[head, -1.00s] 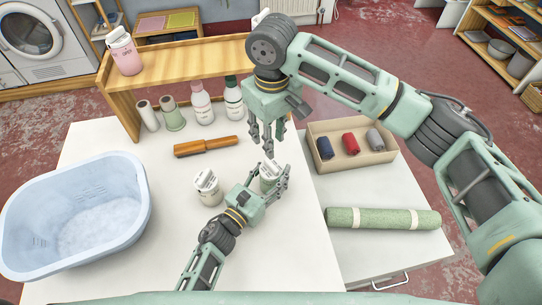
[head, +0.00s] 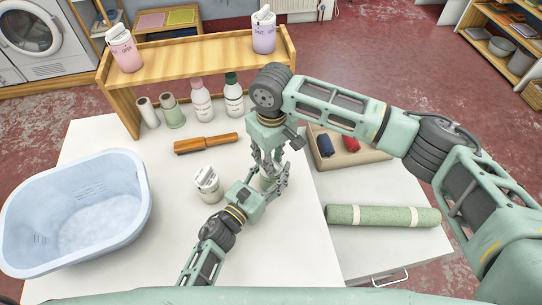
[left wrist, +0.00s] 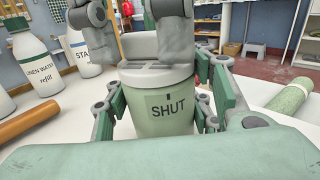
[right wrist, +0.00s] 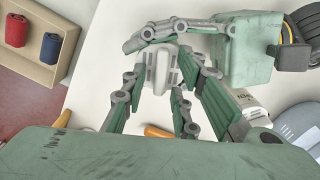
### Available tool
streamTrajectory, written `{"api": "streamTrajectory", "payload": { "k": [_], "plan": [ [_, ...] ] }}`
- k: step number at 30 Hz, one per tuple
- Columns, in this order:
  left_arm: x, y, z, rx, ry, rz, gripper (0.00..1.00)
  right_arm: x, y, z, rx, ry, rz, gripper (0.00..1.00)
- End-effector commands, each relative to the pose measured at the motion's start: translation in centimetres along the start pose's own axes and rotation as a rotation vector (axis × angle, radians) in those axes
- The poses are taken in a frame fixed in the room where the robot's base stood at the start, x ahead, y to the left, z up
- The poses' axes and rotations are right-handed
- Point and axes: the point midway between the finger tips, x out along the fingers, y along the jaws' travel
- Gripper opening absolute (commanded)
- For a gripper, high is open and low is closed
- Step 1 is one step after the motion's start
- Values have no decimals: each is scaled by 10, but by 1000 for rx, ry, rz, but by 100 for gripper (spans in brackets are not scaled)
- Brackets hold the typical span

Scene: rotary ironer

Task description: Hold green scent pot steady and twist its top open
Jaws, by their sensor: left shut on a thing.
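The green scent pot (head: 267,184) stands upright on the white table, mostly hidden in the head view. In the left wrist view the pot (left wrist: 165,110) shows a "SHUT" label and a mark on its front. Its grey top (left wrist: 150,72) with a raised bar sits on it. My left gripper (head: 276,182) is shut around the pot's body, a finger on each side. My right gripper (head: 267,164) points down from above, its fingers straddling the top. In the right wrist view the top's bar (right wrist: 160,72) lies between the spread fingertips, with gaps visible.
A white scent pot (head: 207,186) stands just left of my left gripper. A wooden-handled tool (head: 205,144), bottles (head: 201,103) and a blue tub (head: 75,215) are on the table. A shelf (head: 190,58) holds pink and lilac pots. A green roll (head: 382,217) lies at right.

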Motion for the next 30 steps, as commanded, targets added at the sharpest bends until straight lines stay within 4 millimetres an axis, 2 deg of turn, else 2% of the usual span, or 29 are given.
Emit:
{"api": "streamTrajectory", "payload": {
  "k": [1, 8, 16, 24, 30],
  "plan": [
    [-1, 0, -2, 0, 3, 0, 15, 0, 0, 0, 0, 0, 0, 20],
    [0, 0, -2, 0, 3, 0, 15, 0, 0, 0, 0, 0, 0, 0],
    [-1, 0, -2, 0, 3, 0, 15, 0, 0, 0, -7, 0, 1, 0],
    [-1, 0, -2, -1, 3, 0, 15, 0, 0, 0, -179, 0, 1, 0],
    [-1, 0, -2, -1, 3, 0, 14, -1, 2, 0, -212, 1, 5, 0]
  ]
}}
